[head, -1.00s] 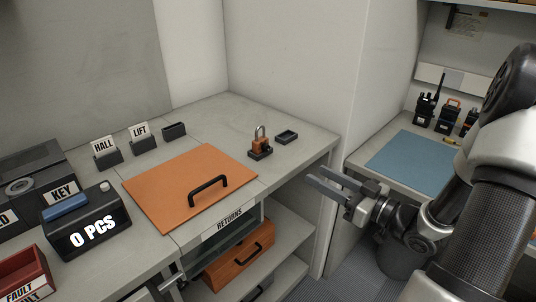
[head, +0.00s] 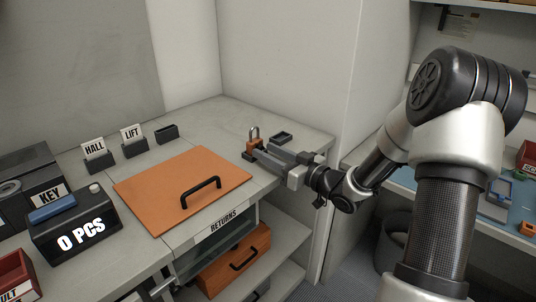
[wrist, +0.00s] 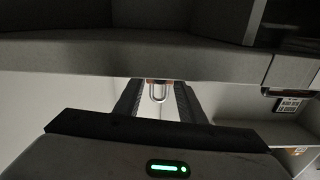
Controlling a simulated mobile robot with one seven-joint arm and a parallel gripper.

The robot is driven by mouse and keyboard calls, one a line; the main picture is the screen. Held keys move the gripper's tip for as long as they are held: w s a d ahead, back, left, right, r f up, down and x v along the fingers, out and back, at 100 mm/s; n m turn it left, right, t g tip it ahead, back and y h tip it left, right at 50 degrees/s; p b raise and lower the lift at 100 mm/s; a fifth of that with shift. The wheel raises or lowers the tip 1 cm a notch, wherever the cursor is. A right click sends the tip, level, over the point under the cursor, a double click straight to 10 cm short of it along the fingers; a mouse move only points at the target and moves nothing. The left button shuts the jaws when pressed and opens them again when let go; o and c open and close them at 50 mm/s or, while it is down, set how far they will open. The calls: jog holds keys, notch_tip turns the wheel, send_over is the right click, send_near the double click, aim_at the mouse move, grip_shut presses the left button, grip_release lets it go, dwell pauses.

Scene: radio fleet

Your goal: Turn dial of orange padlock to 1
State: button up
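The orange padlock (head: 254,145) with its metal shackle stands upright on its small dark base on the grey counter, near the back right corner. My gripper (head: 262,152) is over the counter from the right, its fingertips at the padlock and hiding its lower part. In the wrist view my gripper (wrist: 156,84) is open, with the padlock's bright shackle (wrist: 158,93) seen between the two fingers and a gap on each side. Only a sliver of orange body shows there. The dial and its numbers cannot be made out in either view.
A small dark tray (head: 281,136) sits just behind the gripper. An orange panel with a black handle (head: 201,192) lies left of the padlock. HALL and LIFT card holders (head: 134,147) stand further left. A wall (head: 296,60) rises close behind the counter.

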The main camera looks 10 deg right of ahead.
jog(key=shift+w+a, duration=0.15)
jog(key=shift+w, duration=0.05)
grip_shut()
jog(key=shift+f+n+b, duration=0.15)
jog(key=shift+n+b, duration=0.45)
jog(key=shift+b, duration=0.2)
jog(key=shift+r, duration=0.2)
grip_release()
